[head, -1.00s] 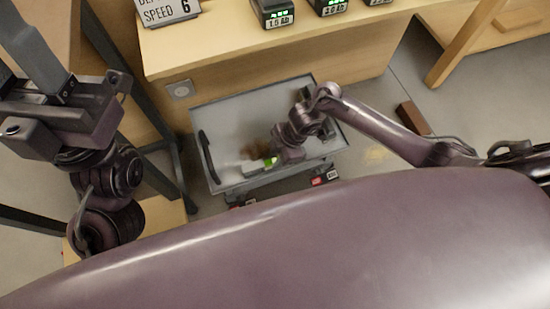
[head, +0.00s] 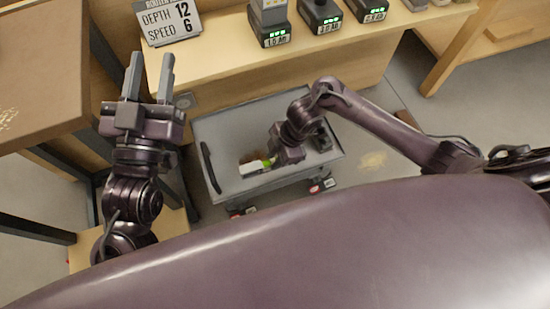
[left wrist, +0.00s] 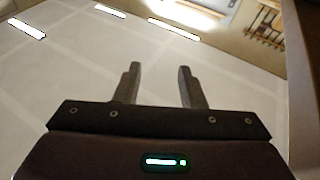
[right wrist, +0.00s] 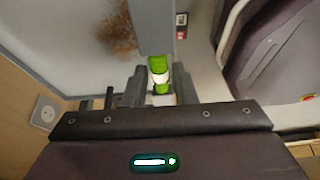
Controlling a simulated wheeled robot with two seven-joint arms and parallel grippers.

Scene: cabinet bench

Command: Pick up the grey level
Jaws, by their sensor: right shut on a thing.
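My right gripper (head: 275,160) is low over the grey cart top. In the right wrist view its fingers (right wrist: 158,85) are shut on a small green-and-white object (right wrist: 159,70). In the head view this object (head: 252,167) shows as a short pale bar with a green end, sticking out to the left of the gripper. I cannot tell for certain whether it is the grey level; the gripper hides part of it. I cannot tell whether it touches the cart top. My left gripper (head: 146,80) is raised at the left, open and empty; its spread fingers (left wrist: 158,85) also show in the left wrist view.
The grey cart (head: 222,128) has a raised rim, a dark handle (head: 210,167) and a brown smudge. Behind it is a wooden bench (head: 215,62) with battery chargers (head: 320,16) and a depth-and-speed sign (head: 167,21). A brown box-like surface (head: 40,75) stands left of my left gripper.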

